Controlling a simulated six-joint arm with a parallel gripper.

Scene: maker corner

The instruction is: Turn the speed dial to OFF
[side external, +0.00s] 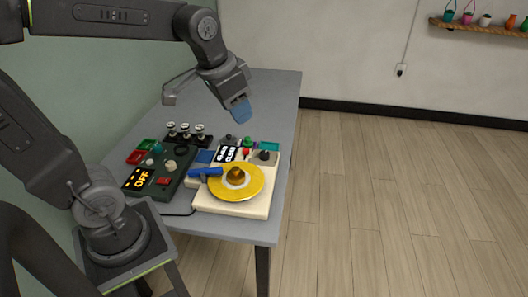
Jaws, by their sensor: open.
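A cream box (203,203) on the table carries a large yellow disc (252,184) with a brown knob (235,174) at its centre. A dark green box (168,187) beside it carries a cream knob (170,165) and a lit display (137,179) that reads OFF in orange. I cannot tell which of these knobs is the speed dial, and no dial marks can be read. My gripper (239,112) is open and empty, with blue fingertips. It appears raised above the boxes, toward the far side of the table, apart from every knob.
A blue bar-shaped part (206,172) lies at the disc's left edge. Several small knobs and coloured buttons crowd both boxes. A row of black posts with light tops (185,130) stands behind the green box. The far part of the grey table (272,88) is clear.

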